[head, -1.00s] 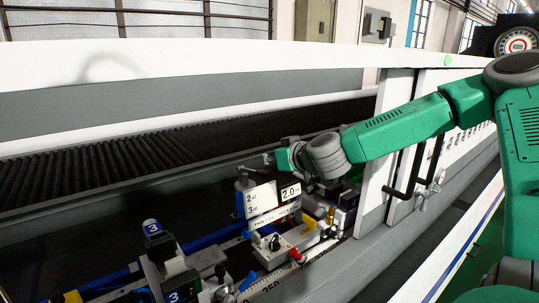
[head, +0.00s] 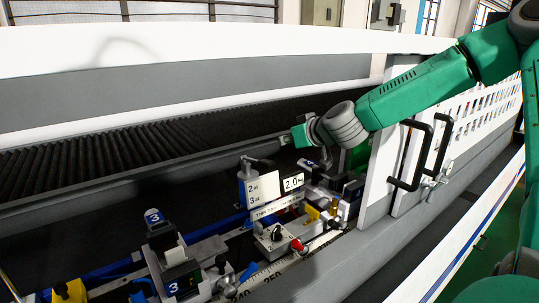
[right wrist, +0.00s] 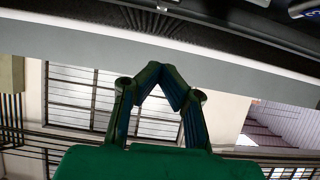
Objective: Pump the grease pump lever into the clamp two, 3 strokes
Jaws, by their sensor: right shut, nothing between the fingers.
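The grease pump (head: 262,188), a blue and white block with panels marked 2nd, 3rd and 2.0, stands upright on the machine bed. A dark lever (head: 262,161) sticks out from its top toward the right. My right gripper (head: 284,140) is just above and right of the lever's end, apparently apart from it. In the right wrist view its fingertips (right wrist: 160,72) meet, with nothing between them. A clamp marked 3 (head: 160,235) stands at the left. A blue-marked unit (head: 308,164) below my right wrist may be clamp two; its number is unreadable. My left gripper is not in view.
A scale rail (head: 262,278) runs along the front of the bed, with a red-tipped knob (head: 297,244) above it. A white door with black handles (head: 408,160) stands at the right. A dark ribbed cover (head: 130,150) lies behind the bed.

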